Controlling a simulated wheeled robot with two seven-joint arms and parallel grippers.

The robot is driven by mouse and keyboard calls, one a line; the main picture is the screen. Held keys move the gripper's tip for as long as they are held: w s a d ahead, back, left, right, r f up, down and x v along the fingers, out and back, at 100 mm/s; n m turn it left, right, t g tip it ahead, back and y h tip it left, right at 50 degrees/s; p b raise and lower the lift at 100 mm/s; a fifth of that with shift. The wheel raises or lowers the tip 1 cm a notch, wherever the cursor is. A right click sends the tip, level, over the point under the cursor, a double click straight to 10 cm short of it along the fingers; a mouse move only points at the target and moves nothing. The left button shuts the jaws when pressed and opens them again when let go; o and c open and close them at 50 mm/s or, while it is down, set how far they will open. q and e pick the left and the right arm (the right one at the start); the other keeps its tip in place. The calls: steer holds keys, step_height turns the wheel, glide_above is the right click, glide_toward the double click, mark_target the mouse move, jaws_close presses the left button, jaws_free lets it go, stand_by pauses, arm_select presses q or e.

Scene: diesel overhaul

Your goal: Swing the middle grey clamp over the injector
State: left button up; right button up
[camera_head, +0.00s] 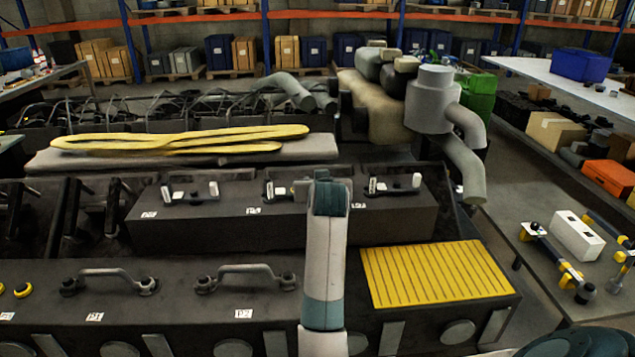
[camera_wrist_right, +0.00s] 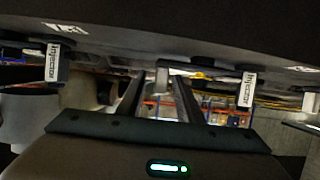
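In the head view, the middle injector station on the dark raised block shows a white-labelled injector (camera_head: 270,189). The grey middle clamp (camera_head: 301,190) is beside it, partly hidden behind my right arm. My right gripper is hidden by that arm in the head view. In the right wrist view, my right gripper (camera_wrist_right: 160,85) has its two dark fingers apart. A light grey upright piece (camera_wrist_right: 162,77), apparently part of the clamp, shows in the gap between the fingertips; I cannot see contact. White injector labels show at left (camera_wrist_right: 53,63) and right (camera_wrist_right: 246,89). My left gripper is out of view.
Similar clamp stations stand left (camera_head: 190,192) and right (camera_head: 393,185) on the raised block (camera_head: 230,225). Two arched handles (camera_head: 112,274) are on the nearer cover. A yellow ribbed mat (camera_head: 435,273) lies right. A grey pipe (camera_head: 465,165) stands behind right. Tools lie on the right table.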

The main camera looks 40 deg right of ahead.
steer(key=shift+s, duration=0.1)
steer(key=shift+s+a+r, duration=0.2)
steer(key=shift+s+a, duration=0.1)
steer(key=shift+s, duration=0.1)
steer(key=b+v, duration=0.3)
steer(key=v, duration=1.3)
steer(key=shift+s+f, duration=0.15)
steer(key=shift+s, duration=0.1)
